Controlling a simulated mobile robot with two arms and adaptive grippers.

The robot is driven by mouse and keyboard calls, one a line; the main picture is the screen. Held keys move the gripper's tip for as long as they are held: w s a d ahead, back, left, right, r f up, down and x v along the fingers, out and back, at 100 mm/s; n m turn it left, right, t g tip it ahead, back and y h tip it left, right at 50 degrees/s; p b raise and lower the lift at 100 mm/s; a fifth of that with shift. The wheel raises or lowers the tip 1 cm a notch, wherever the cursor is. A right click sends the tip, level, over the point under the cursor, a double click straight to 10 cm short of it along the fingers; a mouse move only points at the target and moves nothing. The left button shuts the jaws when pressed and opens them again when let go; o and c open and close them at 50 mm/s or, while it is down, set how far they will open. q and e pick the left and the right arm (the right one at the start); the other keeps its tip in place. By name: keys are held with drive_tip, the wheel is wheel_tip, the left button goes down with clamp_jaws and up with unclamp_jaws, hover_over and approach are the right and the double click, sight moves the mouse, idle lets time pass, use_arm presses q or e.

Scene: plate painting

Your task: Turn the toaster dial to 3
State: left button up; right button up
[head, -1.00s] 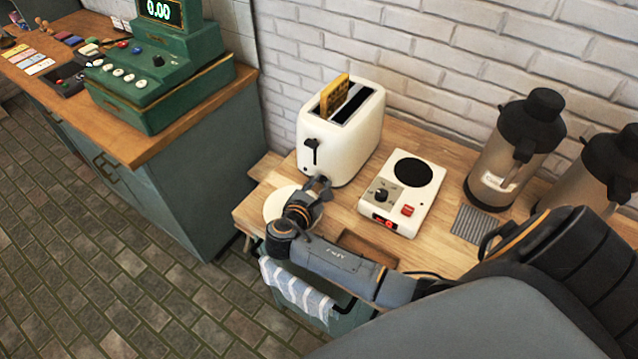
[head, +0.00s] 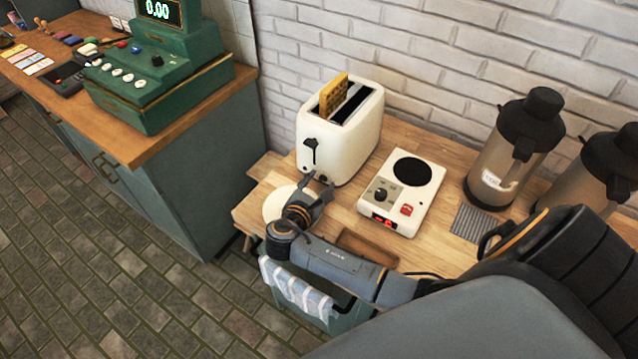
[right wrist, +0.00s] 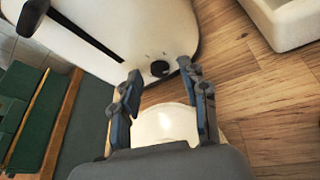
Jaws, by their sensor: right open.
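The white toaster (head: 345,140) stands on the wooden counter with a slice of bread (head: 334,95) sticking out of one slot. Its black lever (head: 310,152) is on the front face. The round black dial (right wrist: 160,68) is low on that face in the right wrist view; its setting is too small to read. My right gripper (head: 319,183) is open in front of the toaster's lower front. In the right wrist view its fingertips (right wrist: 159,72) are spread on either side of the dial, with nothing held. My left gripper is not in view.
A white plate (head: 281,203) lies under my right gripper. A white hot plate unit (head: 428,203) with a knob and red switch stands right of the toaster. Dark-topped flasks (head: 505,160) stand further right. A green cash register (head: 150,80) is on another counter.

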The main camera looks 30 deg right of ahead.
drive_tip(key=v, duration=1.2)
drive_tip(key=shift+f, duration=0.1)
